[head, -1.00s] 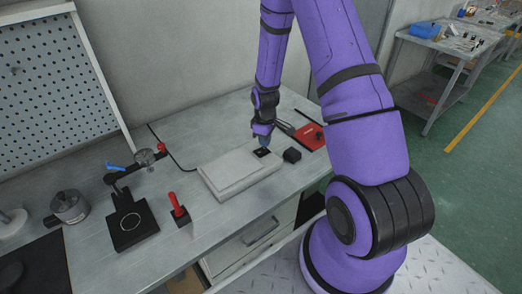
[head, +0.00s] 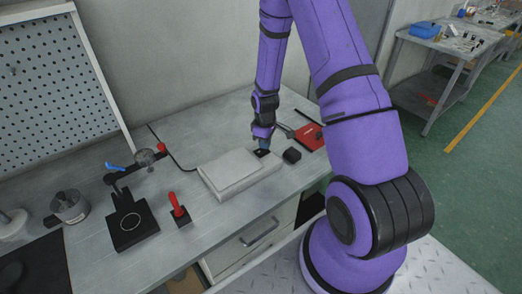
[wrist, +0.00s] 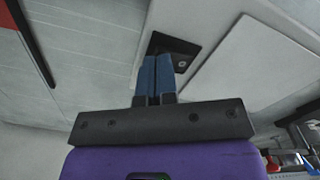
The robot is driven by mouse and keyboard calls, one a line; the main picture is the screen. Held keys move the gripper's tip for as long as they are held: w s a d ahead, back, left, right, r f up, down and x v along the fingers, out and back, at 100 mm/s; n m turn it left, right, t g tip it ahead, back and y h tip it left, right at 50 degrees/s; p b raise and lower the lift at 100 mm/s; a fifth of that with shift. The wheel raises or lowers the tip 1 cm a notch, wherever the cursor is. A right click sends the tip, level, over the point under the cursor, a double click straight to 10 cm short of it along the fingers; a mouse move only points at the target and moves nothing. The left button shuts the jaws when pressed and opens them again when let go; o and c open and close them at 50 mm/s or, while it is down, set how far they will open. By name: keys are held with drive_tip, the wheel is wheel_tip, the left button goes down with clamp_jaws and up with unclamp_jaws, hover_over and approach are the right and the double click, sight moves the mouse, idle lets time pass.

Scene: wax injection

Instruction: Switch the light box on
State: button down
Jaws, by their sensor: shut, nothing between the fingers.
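The light box (head: 222,182) is a pale grey flat box with a white panel on top, lying on the workbench. A small black switch plate (head: 263,153) sits at its right end; it also shows in the wrist view (wrist: 184,50), partly hidden behind my fingers. My gripper (head: 262,147) points down over the switch plate. In the wrist view its two blue fingertips (wrist: 156,62) are closed together and empty, at the plate's edge. I cannot tell whether they touch the switch. The panel (wrist: 235,55) looks unlit.
A small black block (head: 292,155) stands just right of the light box, with a red item (head: 310,136) behind it. A red-handled tool (head: 178,208) and a black clamp stand (head: 132,226) are to the left. The bench front between them is clear.

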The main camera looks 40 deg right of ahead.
drive_tip(key=shift+f, duration=0.35)
drive_tip(key=shift+r, duration=3.5)
